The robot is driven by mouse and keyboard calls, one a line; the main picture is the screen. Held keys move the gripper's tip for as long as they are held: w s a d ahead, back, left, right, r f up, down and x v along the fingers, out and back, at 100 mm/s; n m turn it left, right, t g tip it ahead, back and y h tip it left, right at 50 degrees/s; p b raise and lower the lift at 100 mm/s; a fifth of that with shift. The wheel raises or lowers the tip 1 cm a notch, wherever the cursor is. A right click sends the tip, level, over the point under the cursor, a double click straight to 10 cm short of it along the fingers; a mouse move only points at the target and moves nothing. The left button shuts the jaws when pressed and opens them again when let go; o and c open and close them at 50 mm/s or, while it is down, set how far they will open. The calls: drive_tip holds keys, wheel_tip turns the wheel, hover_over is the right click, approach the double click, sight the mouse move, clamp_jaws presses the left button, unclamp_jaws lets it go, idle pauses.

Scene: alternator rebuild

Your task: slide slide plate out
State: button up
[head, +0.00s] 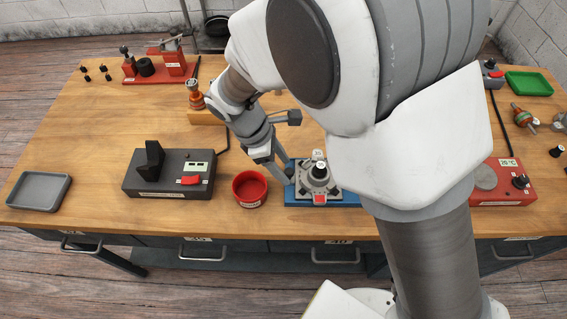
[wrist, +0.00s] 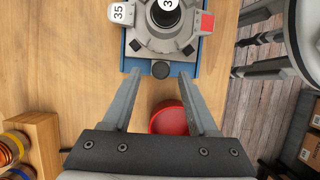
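A blue base plate (head: 335,198) lies on the bench and carries a grey fixture (head: 318,178) with a dark, numbered top. The wrist view shows the blue plate (wrist: 128,60), the fixture (wrist: 150,38) and a dark round knob (wrist: 160,69) at its near side. I cannot tell which part is the slide plate. My gripper (head: 287,178) is at the left end of the blue plate. In the wrist view my gripper (wrist: 160,76) is open, with its fingertips apart on either side of the knob; whether they touch it is unclear.
A red bowl (head: 250,189) stands just left of the fixture, below my fingers. A dark device with a lever (head: 168,174) and a grey tray (head: 39,191) are farther left. A red heater box (head: 505,181) is right. A wooden block (wrist: 38,140) lies behind my gripper.

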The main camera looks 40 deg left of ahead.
drive_tip(key=v, duration=1.7)
drive_tip(key=shift+s+r+p, duration=0.15)
drive_tip(key=shift+r+p, duration=0.05)
drive_tip(key=shift+p, duration=0.15)
drive_tip(key=w+d+r+m+y, duration=0.1)
drive_tip(key=w+d+r+m, duration=0.25)
drive_tip(key=d, duration=0.35)
drive_tip(key=w+d+r+m+y, duration=0.1)
drive_tip(key=w+d+r+m, duration=0.2)
drive_tip(key=d, duration=0.5)
drive_tip(key=w+d+r+m+y, duration=0.1)
drive_tip(key=w+d+r+m, duration=0.1)
drive_tip(key=w+d+m, duration=0.4)
drive_tip(key=s+d+m+t, duration=0.1)
drive_tip(key=s+d+m, duration=0.3)
drive_tip(key=d, duration=0.6)
drive_tip(key=s+d+m+t, duration=0.2)
drive_tip(key=s+d+m, duration=0.2)
drive_tip(key=d+m, duration=0.4)
drive_tip(key=d, duration=0.3)
drive_tip(key=shift+s+d+y, duration=0.15)
drive_tip(key=shift+s+y, duration=0.15)
drive_tip(key=shift+s, duration=0.1)
